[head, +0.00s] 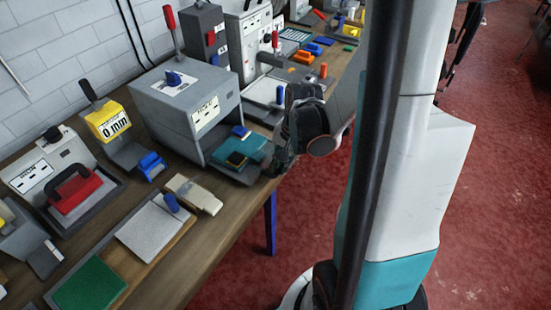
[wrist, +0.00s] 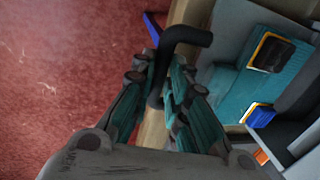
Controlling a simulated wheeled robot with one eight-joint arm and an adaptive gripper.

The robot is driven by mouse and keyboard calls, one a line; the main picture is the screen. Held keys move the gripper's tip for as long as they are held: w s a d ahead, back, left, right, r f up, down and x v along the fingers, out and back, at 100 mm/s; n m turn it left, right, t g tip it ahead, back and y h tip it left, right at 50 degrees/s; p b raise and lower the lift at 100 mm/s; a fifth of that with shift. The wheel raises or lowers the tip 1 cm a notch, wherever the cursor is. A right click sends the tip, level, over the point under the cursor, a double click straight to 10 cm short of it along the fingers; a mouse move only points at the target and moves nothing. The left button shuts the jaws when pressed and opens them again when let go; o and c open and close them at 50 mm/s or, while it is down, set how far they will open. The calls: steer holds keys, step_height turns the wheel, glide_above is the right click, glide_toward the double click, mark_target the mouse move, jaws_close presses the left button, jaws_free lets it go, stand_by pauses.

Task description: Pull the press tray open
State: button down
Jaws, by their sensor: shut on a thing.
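The press is a grey box (head: 172,107) with a red lever and a blue knob on top, standing on the bench in the head view. Its grey tray (head: 247,178) sticks out of the open front and carries a teal pad (head: 222,149). In the wrist view the teal pad (wrist: 258,88) shows at the right, with yellow-edged dark and blue pieces on it. My gripper (wrist: 160,88) is shut on the black bent handle (wrist: 186,36), which stands between its fingers. In the head view my gripper (head: 273,163) is at the tray's front right, and the handle is hidden there.
The wooden bench (head: 225,225) runs along a white brick wall. Another press (head: 248,45) stands behind. Red floor (head: 490,190) is open to the right.

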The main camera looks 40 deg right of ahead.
steer(key=shift+s, duration=0.1)
steer(key=c, duration=1.6)
jaws_free()
steer(key=shift+o, duration=0.2)
step_height(320, 180, up, 7)
steer(key=s, duration=0.1)
steer(key=shift+d+r, duration=0.2)
steer(key=shift+d, duration=0.05)
steer(key=shift+s, duration=0.1)
